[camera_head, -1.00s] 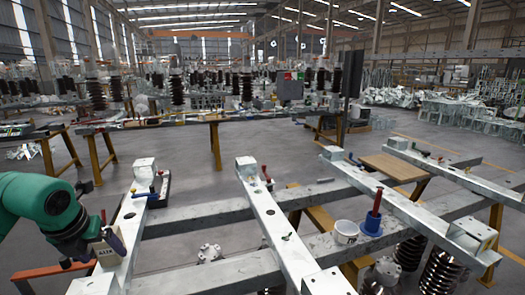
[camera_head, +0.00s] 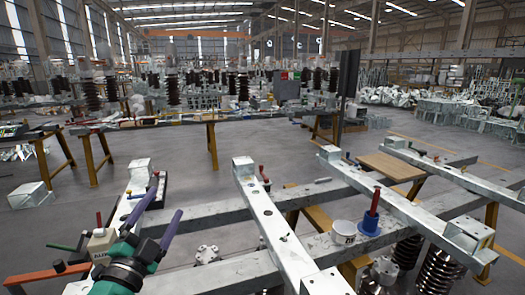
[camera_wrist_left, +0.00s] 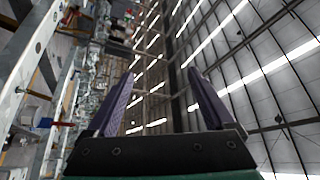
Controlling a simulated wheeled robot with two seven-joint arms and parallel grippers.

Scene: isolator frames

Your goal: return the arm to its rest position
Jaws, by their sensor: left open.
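My left gripper (camera_head: 167,198) is at the lower left of the head view, on my teal wrist. Its two purple fingers are spread, point up and away, and hold nothing. In the left wrist view the open fingers (camera_wrist_left: 160,75) frame the roof lights and trusses, with no object between them. The gripper is in front of the left steel beam (camera_head: 141,174) and hides part of it. A small pale labelled block (camera_head: 101,244) sits just left of the gripper. The rest of my left arm is outside the head view. My right gripper does not show.
Steel beams cross the front, including a middle one (camera_head: 262,215). On the right are a white cup (camera_head: 344,233), a blue base (camera_head: 369,225) with a red handle, and a wooden board (camera_head: 390,166). A pale box (camera_head: 30,195) is at far left.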

